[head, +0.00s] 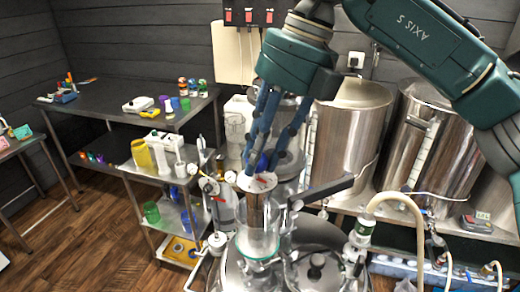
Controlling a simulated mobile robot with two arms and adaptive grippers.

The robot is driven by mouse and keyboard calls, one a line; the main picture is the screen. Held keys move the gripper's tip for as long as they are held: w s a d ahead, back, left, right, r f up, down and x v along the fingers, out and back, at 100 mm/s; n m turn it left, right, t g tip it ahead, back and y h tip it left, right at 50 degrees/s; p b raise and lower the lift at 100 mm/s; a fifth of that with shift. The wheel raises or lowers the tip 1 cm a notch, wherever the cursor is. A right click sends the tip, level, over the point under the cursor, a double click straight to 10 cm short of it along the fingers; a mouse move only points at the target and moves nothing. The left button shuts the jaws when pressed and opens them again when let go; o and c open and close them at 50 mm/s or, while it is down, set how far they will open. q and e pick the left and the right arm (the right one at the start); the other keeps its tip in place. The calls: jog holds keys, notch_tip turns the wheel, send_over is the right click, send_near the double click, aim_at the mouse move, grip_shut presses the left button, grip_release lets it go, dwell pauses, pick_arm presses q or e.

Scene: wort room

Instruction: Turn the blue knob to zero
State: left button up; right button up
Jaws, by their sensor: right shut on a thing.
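My right gripper (263,158) reaches down from the top right on its teal arm, with its long blue fingers pointing downward. The fingers are closed around a dark blue knob (262,163), which is mostly hidden between them. Just below the fingertips is a round pale disc (257,182) with red marks, on top of a metal cylinder that stands over a glass vessel. Any scale figures or pointer on the disc are too small to read. My left gripper is not in view.
Steel tanks (350,130) stand close behind and right of the gripper. A dark lever (332,188) and a beige hose (400,195) are to the right. A steel cart (170,180) with bottles stands left. A dark table (120,105) is farther back; wooden floor lies open at lower left.

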jog(key=shift+r, duration=0.2)
jog(key=o, duration=1.1)
jog(key=shift+d+f, duration=0.1)
jog(key=v, duration=1.2)
